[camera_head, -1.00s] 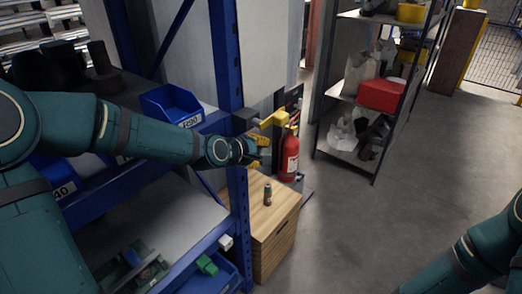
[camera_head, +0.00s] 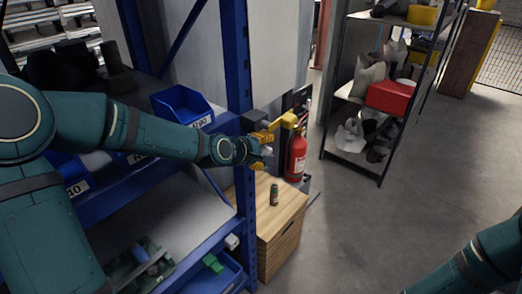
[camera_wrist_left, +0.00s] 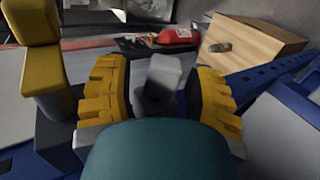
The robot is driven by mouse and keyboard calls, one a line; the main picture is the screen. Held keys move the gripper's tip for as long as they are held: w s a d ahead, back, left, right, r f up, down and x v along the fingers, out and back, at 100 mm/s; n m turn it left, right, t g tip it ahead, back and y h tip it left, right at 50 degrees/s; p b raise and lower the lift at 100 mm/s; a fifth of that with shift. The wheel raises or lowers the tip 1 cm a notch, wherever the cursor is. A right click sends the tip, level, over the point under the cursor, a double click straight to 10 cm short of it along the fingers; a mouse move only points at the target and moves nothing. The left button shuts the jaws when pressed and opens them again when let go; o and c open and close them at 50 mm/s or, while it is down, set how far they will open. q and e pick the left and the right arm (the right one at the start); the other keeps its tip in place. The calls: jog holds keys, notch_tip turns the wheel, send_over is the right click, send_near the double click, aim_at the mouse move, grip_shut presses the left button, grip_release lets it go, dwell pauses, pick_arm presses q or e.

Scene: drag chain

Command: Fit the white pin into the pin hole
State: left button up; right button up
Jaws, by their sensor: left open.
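A pale grey-white pin (camera_wrist_left: 165,75) stands between the two yellow fingers of my left gripper in the left wrist view. Gaps show on both sides of it. In the head view a small whitish piece (camera_head: 267,150), likely the pin, shows at the fingertips. My left gripper (camera_head: 262,151) is open, just right of the blue shelf post and below a yellow part (camera_head: 284,120) on a dark block. The yellow part also shows at the left of the left wrist view (camera_wrist_left: 32,40). I cannot make out the pin hole. My right gripper is out of view; only my right arm shows.
The blue shelf post (camera_head: 237,70) is close to my left wrist. A wooden cabinet (camera_head: 285,215) with a small bottle (camera_head: 274,195) on it stands below. A red fire extinguisher (camera_head: 297,157) is behind. Open floor lies to the right.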

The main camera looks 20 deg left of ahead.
pick_arm(q)
jog(key=shift+a+r, duration=0.1)
jog(key=v, duration=1.1)
jog(key=shift+s, duration=0.4)
dwell(0.8)
jog(key=shift+r, duration=0.15)
